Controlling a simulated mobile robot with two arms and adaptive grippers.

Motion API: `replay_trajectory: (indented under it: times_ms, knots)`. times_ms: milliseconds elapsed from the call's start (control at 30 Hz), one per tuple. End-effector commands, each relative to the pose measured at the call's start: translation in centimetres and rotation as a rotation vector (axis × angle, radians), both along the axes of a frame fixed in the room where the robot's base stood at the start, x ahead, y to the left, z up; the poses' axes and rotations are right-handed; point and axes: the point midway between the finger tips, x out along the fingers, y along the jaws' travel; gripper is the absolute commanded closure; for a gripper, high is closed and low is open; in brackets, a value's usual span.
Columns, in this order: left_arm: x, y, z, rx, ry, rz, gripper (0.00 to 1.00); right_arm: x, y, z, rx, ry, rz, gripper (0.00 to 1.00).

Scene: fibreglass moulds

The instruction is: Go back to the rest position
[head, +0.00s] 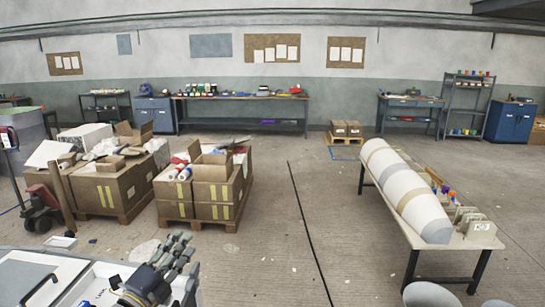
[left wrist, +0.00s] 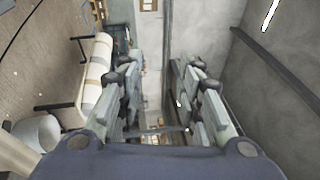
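My right gripper is not seen in either view.
A white-topped unit (head: 40,278) with a handle stands at the near left. Pallets of cardboard boxes (head: 205,190) stand beyond it. A long banded mould (head: 402,190) lies on a table (head: 470,243) at right. The middle floor is clear.

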Motion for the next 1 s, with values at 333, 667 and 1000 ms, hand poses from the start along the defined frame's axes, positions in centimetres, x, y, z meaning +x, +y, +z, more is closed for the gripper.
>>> replay_trajectory:
  times_ms: [333, 667, 1000]
  knots:
    - [-11.0, 2.7, -12.7, -0.727, 0.511, 0.47, 0.67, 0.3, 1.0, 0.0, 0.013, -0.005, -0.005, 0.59]
    - [-27.2, 0.9, -22.6, -1.094, 1.054, 0.857, 0.67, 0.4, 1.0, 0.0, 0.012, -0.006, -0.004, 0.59]
    - [-38.9, -2.2, -24.5, -1.21, 1.403, 1.072, 0.67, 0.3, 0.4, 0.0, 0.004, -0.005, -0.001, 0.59]
